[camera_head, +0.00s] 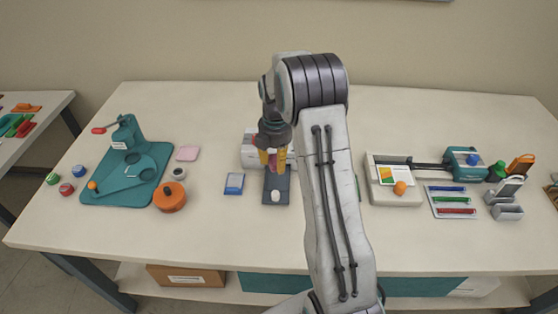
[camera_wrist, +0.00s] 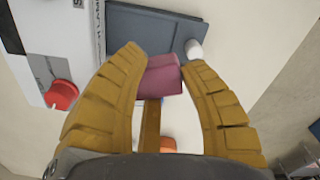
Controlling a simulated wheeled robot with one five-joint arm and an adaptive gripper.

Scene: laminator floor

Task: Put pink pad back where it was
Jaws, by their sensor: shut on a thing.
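My gripper (camera_head: 271,160) is over the dark grey board behind the middle of the table. Its yellow fingers, also in the wrist view (camera_wrist: 160,72), are shut on a dark pink block (camera_wrist: 161,76), which I take to be the pink pad. In the head view, only a sliver of it shows between the fingers. The grey board (camera_head: 269,190) bears a white knob (camera_head: 276,196) at its near end. It also shows beyond the fingers in the wrist view (camera_wrist: 145,32). A pale pink flat square (camera_head: 187,153) lies separately on the table, left of the gripper.
A white machine (camera_head: 250,153) stands beside the board; its red knob shows in the wrist view (camera_wrist: 61,95). A teal press (camera_head: 125,180), an orange pot (camera_head: 170,197) and a blue pad (camera_head: 234,184) are to the left. A white tray (camera_head: 393,193) is right of my arm.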

